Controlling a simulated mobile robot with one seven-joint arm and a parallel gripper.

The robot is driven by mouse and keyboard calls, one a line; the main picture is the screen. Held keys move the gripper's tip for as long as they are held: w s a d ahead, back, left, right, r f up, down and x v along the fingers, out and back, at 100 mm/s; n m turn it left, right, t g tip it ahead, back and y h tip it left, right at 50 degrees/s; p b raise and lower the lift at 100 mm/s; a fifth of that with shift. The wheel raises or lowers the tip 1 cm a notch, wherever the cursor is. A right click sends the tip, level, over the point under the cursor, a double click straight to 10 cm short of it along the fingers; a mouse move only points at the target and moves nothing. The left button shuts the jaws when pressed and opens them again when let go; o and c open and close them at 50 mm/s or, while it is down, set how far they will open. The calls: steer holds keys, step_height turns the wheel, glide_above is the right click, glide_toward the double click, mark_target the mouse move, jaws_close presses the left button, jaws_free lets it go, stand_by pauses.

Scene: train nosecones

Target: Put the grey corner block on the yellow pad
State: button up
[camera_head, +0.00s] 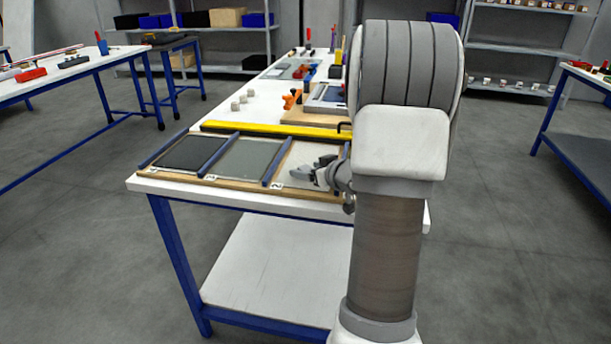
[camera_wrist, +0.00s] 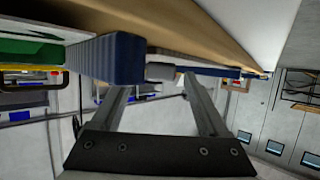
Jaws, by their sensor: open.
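My gripper (camera_head: 312,174) is over the right-hand end of the numbered tray, near its front edge. In the wrist view its two fingers (camera_wrist: 162,84) are apart. A small grey block (camera_wrist: 160,71) shows near the fingertips, beside the end of a blue rail; I cannot tell whether it is the corner block or whether it lies between the fingers. Several small pale grey blocks (camera_head: 240,101) stand on the white table behind the tray, apart from my gripper. A long flat yellow strip (camera_head: 262,129) lies along the tray's back edge; no other yellow pad is clear.
The tray has dark, grey and pale panels parted by blue rails (camera_head: 221,155). A wooden board (camera_head: 310,116) with parts and tools stands farther back on the white table (camera_head: 158,184). My arm hides the table's right side. Open floor lies left of the table.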

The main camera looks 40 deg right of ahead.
jaws_close()
stand_by(0.4)
